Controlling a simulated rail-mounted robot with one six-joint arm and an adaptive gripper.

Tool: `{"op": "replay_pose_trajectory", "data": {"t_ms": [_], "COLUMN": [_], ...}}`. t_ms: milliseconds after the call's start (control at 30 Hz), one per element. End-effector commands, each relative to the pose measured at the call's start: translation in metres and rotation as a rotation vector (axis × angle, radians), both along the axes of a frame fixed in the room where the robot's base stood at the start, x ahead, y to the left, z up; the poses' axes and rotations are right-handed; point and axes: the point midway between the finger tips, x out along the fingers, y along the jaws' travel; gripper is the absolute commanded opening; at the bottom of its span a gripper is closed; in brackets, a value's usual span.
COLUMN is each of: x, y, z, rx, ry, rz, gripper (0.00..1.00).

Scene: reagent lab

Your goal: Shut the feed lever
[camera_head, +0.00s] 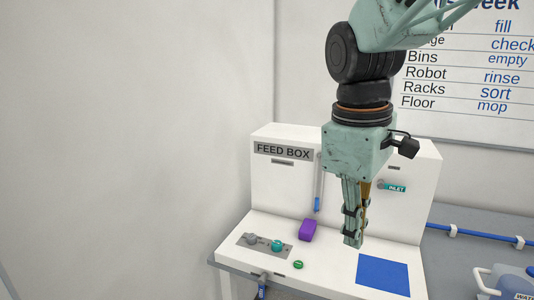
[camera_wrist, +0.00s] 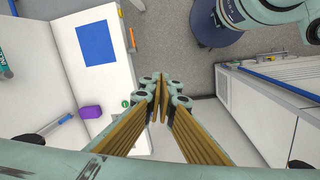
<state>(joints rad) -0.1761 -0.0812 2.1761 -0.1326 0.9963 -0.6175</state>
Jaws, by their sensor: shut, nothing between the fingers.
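The white feed box (camera_head: 285,185) stands against the wall with a "FEED BOX" label on its upright face. A slim grey rod with a blue lower end (camera_head: 317,203) hangs down that face; it also shows in the wrist view (camera_wrist: 66,118). A small blue-handled fitting (camera_head: 262,286) sits at the deck's front edge, partly cut off by the picture. I cannot tell for sure which of these is the feed lever. My gripper (camera_head: 353,243) is shut and empty, pointing down above the deck between the purple block and the blue mat; its fingertips also show in the wrist view (camera_wrist: 158,82).
A purple block (camera_head: 307,230), a green button (camera_head: 298,265) and a panel with two knobs (camera_head: 264,243) are on the deck. A blue mat (camera_head: 383,274) lies at the right. An inlet fitting (camera_head: 391,187) is behind my gripper. A blue pipe (camera_head: 475,235) runs along the right bench.

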Motion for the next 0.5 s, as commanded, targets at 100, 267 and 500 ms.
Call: {"op": "replay_pose_trajectory", "data": {"t_ms": [100, 267, 500], "x": [-0.017, -0.038, -0.071], "y": [-0.006, -0.013, -0.022], "z": [0.003, 0.006, 0.008], "rx": [0.016, 0.042, 0.079], "ry": [-0.027, -0.06, -0.109], "rz": [-0.064, -0.152, -0.285], "gripper": [0.0, 0.0, 0.0]}}
